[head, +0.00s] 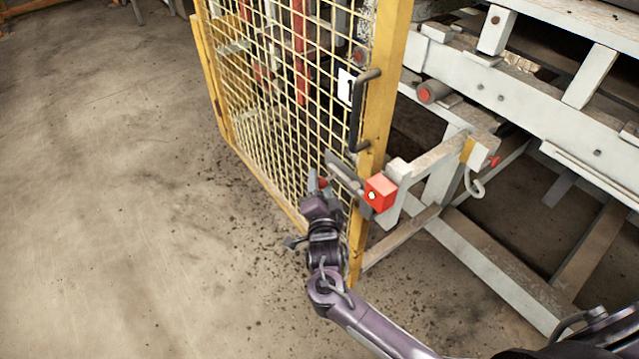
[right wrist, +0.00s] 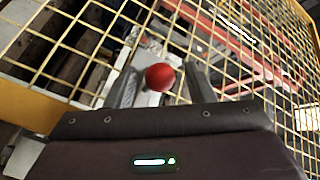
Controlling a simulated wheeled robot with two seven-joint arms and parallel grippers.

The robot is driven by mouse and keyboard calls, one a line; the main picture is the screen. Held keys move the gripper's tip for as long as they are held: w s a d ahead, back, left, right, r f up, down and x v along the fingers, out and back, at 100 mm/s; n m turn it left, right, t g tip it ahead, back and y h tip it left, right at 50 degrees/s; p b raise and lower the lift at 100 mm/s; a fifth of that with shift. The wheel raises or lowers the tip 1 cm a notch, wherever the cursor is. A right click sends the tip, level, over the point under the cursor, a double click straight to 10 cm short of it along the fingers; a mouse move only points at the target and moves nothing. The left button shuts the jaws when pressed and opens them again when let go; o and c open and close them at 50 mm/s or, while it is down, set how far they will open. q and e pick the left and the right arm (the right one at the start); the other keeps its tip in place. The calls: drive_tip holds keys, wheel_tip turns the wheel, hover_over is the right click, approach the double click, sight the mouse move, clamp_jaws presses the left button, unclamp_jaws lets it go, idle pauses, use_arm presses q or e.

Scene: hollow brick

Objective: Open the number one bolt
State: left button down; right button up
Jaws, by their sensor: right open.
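The bolt (head: 345,172) is a grey bar on the yellow mesh gate (head: 384,75), low on its right post, beside a red block (head: 381,193). A white plate with a "1" (head: 345,87) hangs above it. A red ball knob (head: 323,184) shows at the bolt's left. My right gripper (head: 317,181) is open at the knob. In the right wrist view the round red knob (right wrist: 160,77) lies between the two spread fingers of the right gripper (right wrist: 161,84). I cannot tell whether a finger touches it. My left gripper is not in view.
A black handle (head: 361,112) stands out from the gate post above the bolt. A grey machine frame (head: 500,260) with beams fills the right side. The concrete floor (head: 110,200) at left is open and clear.

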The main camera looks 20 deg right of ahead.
drive_tip(key=shift+w+d, duration=0.15)
drive_tip(key=shift+w, duration=0.4)
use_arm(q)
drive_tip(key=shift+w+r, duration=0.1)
use_arm(e)
drive_tip(key=shift+c, duration=0.2)
clamp_jaws()
